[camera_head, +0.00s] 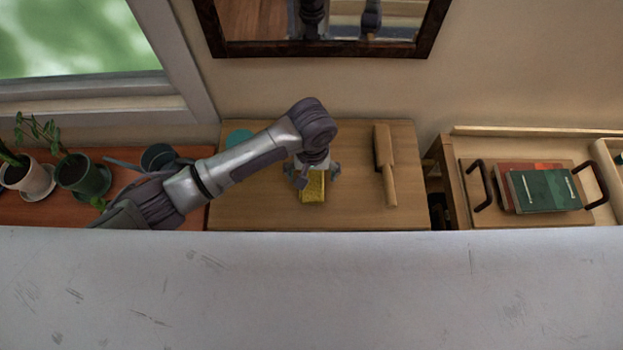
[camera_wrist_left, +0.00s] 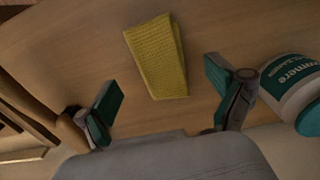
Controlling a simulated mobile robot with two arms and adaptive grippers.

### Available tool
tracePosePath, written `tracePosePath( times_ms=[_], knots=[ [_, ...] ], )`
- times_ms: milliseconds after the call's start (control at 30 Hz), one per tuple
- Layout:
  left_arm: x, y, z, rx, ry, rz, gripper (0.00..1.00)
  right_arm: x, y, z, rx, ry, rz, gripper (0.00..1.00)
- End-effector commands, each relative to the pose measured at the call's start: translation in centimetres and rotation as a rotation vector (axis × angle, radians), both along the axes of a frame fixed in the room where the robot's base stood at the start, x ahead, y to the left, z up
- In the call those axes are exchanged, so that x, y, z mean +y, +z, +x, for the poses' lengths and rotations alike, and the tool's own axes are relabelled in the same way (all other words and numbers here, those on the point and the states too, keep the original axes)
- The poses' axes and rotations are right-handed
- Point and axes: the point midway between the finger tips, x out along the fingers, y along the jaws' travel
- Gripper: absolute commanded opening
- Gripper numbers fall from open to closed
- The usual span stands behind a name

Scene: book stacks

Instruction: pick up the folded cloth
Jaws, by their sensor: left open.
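The folded cloth (camera_head: 313,188) is yellow and textured. It lies on the light wooden table (camera_head: 250,203) near its front edge in the head view, and it also shows in the left wrist view (camera_wrist_left: 158,57). My left gripper (camera_head: 318,172) is above the cloth, with its fingers apart. In the left wrist view the open fingers of the left gripper (camera_wrist_left: 168,100) are on either side of the cloth's line, and the cloth lies beyond their tips, untouched as far as I can see. Part of the cloth is hidden by the gripper in the head view. My right gripper is not in view.
A wooden brush-like tool (camera_head: 386,168) lies right of the cloth. A labelled container (camera_wrist_left: 291,88) stands close to one finger in the wrist view. Books (camera_head: 541,190) lie on a handled tray (camera_head: 485,214) at right. Potted plants (camera_head: 82,176) stand at left.

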Motion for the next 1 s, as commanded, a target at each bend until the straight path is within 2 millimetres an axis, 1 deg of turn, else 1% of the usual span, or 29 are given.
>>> tracePosePath(
  times_ms=[33, 100, 233, 333, 500, 533, 700, 767, 800, 867, 900, 1000],
  knots=[
    [0.2, -0.6, -0.1, 0.003, 0.001, 0.005, 0.94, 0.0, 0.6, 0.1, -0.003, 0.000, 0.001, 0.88],
    [0.2, -1.7, -0.2, 0.003, 0.001, 0.004, 0.94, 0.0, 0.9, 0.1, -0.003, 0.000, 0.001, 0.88],
    [0.2, -3.4, -0.2, 0.001, 0.001, 0.002, 0.94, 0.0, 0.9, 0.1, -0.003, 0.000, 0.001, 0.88],
    [0.1, -3.9, -0.1, -0.001, 0.001, 0.000, 0.94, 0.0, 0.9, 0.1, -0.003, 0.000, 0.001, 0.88],
    [0.1, -3.9, -0.1, -0.001, 0.000, 0.000, 0.94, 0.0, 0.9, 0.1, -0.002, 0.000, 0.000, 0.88],
    [0.1, -3.9, -0.1, -0.001, 0.000, 0.000, 0.92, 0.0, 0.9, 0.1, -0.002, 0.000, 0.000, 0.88],
    [0.1, -3.9, -0.1, -0.001, 0.000, 0.000, 0.64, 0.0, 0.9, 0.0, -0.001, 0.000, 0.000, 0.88],
    [0.1, -3.9, -0.1, -0.001, 0.000, 0.000, 0.54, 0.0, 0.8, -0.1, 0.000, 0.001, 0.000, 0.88],
    [0.1, -3.9, -0.1, -0.001, 0.000, 0.000, 0.50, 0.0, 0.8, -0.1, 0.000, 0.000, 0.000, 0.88],
    [0.1, -3.9, -0.1, -0.001, 0.000, 0.000, 0.50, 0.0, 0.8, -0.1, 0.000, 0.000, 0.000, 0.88],
    [0.1, -3.9, -0.1, -0.001, 0.000, 0.000, 0.47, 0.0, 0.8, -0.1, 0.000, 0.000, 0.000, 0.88],
    [0.1, -3.9, -0.1, -0.001, 0.000, 0.000, 0.47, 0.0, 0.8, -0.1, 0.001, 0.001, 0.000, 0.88]
  ],
)
